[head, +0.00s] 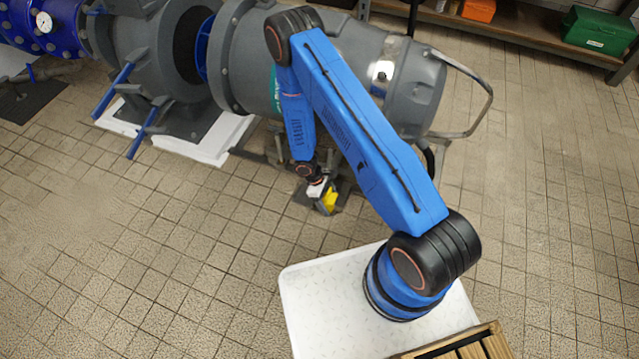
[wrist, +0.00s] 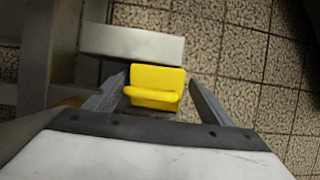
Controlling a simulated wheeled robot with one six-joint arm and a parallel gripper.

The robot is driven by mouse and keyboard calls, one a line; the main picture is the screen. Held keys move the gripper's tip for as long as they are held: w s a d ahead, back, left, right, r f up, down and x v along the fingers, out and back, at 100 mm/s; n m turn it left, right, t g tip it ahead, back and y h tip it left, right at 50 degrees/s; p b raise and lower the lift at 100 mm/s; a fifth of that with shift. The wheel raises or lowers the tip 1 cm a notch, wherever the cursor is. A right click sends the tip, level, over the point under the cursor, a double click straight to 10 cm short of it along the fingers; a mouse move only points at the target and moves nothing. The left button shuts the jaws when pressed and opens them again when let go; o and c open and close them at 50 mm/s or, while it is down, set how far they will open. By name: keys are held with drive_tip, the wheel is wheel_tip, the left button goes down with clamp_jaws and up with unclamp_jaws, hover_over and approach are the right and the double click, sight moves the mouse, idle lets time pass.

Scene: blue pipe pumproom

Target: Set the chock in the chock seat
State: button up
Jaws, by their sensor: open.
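The yellow chock (head: 329,199) is low near the floor in the head view, under the end of my arm. In the wrist view the chock (wrist: 155,87) sits between the two fingers of my gripper (wrist: 157,90), which stand apart with a gap on each side of it. In the head view my gripper (head: 322,192) is small and partly covers the chock. A grey block or plate (wrist: 132,43) lies just beyond the chock in the wrist view. It may be part of the chock seat, but I cannot tell. The chock's underside is hidden.
A large grey pump body (head: 300,75) with a bent metal handle (head: 478,105) stands behind my arm. Blue-handled bolts (head: 115,88) stick out at the left. Grey steel parts (wrist: 62,50) fill the left of the wrist view. Tiled floor (head: 180,260) is clear at the front left.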

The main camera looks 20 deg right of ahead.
drive_tip(key=v, duration=1.7)
drive_tip(key=shift+r, duration=0.15)
drive_tip(key=shift+a, duration=0.1)
